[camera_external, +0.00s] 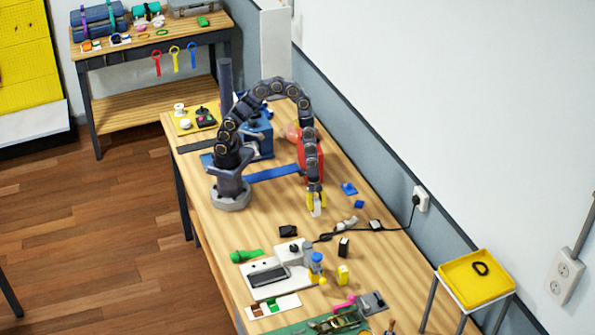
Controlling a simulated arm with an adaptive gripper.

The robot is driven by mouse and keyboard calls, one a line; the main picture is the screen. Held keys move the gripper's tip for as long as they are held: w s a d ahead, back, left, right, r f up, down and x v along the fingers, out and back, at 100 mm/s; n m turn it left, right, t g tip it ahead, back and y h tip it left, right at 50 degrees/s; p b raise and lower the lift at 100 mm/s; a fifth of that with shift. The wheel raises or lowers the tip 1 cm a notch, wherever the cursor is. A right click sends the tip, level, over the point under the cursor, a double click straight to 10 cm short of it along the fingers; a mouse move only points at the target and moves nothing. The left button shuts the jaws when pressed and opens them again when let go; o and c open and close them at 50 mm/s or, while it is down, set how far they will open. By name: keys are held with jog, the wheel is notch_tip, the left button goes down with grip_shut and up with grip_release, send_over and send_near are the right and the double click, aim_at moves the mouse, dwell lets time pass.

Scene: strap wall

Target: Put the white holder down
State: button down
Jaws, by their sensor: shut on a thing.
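My gripper (316,199) points down over the middle of the wooden table, with yellow fingertips. It is shut on a small white piece (317,211), which I take to be the white holder. The fingers partly hide it, and its lower end is at or close to the tabletop; I cannot tell whether it touches.
Small blue pieces (349,188) lie to the right of my gripper. A grey-white piece (348,222) and a black cable lie just in front. A white board (265,279), a green tool (245,256) and small bottles fill the nearer table. A yellow tray (505,290) stands at right.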

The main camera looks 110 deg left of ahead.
aim_at(316, 212)
jog(key=shift+f, duration=1.65)
jog(key=shift+f, duration=0.2)
jog(key=c, duration=0.8)
grip_release()
jog(key=shift+c, duration=0.2)
jog(key=shift+r, duration=0.1)
